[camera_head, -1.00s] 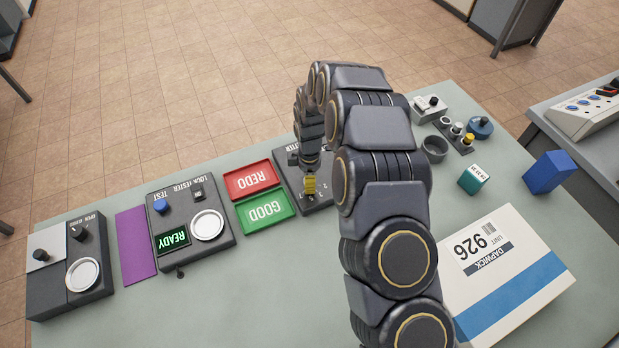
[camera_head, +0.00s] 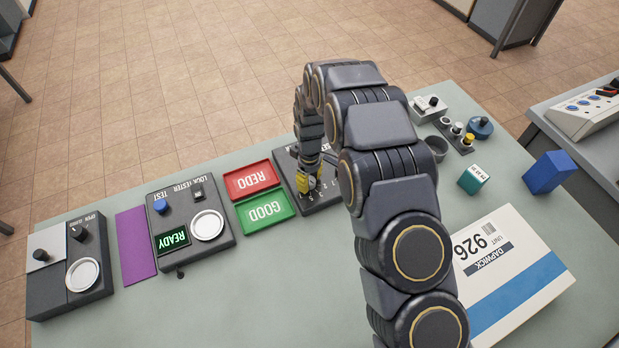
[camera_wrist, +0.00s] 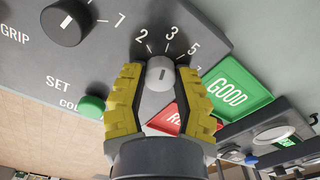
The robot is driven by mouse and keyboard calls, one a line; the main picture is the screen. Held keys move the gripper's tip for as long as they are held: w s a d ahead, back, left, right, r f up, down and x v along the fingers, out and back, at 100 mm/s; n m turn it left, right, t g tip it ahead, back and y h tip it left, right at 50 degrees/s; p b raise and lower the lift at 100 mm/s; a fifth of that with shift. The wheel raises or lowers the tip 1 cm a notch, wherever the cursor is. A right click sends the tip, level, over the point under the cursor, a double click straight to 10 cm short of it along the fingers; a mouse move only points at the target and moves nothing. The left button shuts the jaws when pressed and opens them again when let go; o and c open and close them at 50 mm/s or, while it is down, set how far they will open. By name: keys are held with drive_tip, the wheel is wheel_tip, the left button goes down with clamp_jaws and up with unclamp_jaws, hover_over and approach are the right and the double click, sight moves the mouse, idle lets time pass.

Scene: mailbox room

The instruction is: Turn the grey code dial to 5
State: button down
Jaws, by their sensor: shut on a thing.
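The grey code dial (camera_wrist: 160,72) is on a dark panel (camera_wrist: 100,50), between my yellow finger pads in the wrist view. The numbers 2, 3 and 5 show around its upper side. A short mark on the dial points roughly up, between 2 and 3; its exact setting is hard to tell. My gripper (camera_head: 309,183) is over the panel's front left part in the head view and is shut on the dial. It also shows in the wrist view (camera_wrist: 160,82). My gripper hides the dial's lower side and most of the dial in the head view.
A black GRIP knob (camera_wrist: 66,23) and a green SET button (camera_wrist: 92,107) share the panel. The red REDO tray (camera_head: 252,179) and green GOOD tray (camera_head: 265,211) lie close left. A white parcel (camera_head: 500,265) lies right, with small parts and blocks beyond.

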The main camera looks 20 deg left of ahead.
sight(309, 181)
drive_tip(key=m, duration=0.4)
drive_tip(key=shift+m, duration=2)
drive_tip(key=c, duration=0.7)
unclamp_jaws()
wheel_tip(309, 181, up, 12)
drive_tip(key=shift+f, duration=0.1)
